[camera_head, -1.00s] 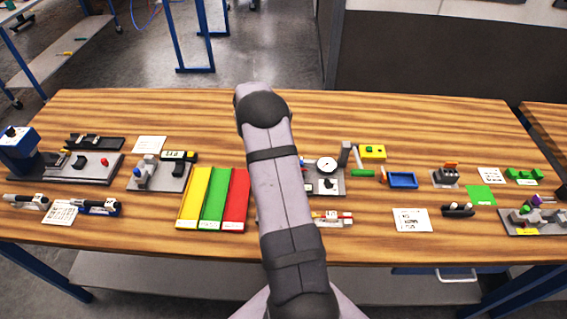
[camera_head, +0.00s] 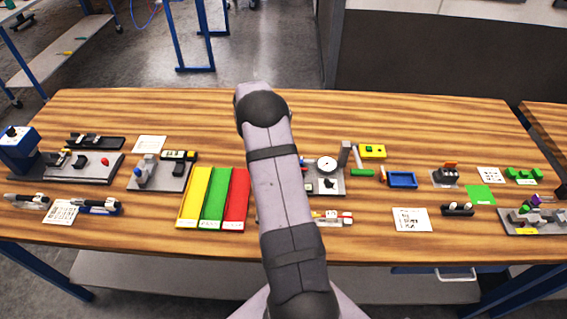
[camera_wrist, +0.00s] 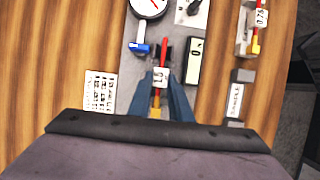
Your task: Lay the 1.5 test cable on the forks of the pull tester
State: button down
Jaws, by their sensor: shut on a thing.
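The 1.5 test cable (camera_wrist: 165,49) has a red end, a white 1.5 label and a yellow end, seen in the wrist view. My gripper (camera_wrist: 163,78) is shut on it around the label, its two blue-grey fingers on either side. The cable is over the grey plate of the pull tester (camera_wrist: 126,66), its red end pointing up the picture. The tester's round dial gauge (camera_wrist: 148,6) and blue-tipped part (camera_wrist: 141,48) are ahead. I cannot tell whether the cable touches the forks. In the head view my arm hides the gripper and cable; the dial gauge (camera_head: 327,163) shows beside it.
A display block (camera_wrist: 194,60) stands close right of the cable. A cable labelled 0.75 (camera_wrist: 257,38) sits in a holder further right, with a SAMPLE block (camera_wrist: 238,96) below. A printed card (camera_wrist: 99,90) lies left. Coloured trays (camera_head: 212,198) lie left of my arm.

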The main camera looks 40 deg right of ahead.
jog(key=shift+f+b, duration=0.4)
jog(key=shift+f, duration=0.3)
jog(key=c, duration=1.5)
grip_release()
jog(key=shift+c, duration=0.2)
jog(key=shift+r, duration=0.1)
jog(key=shift+r+p, duration=2.8)
jog(key=shift+r, duration=0.65)
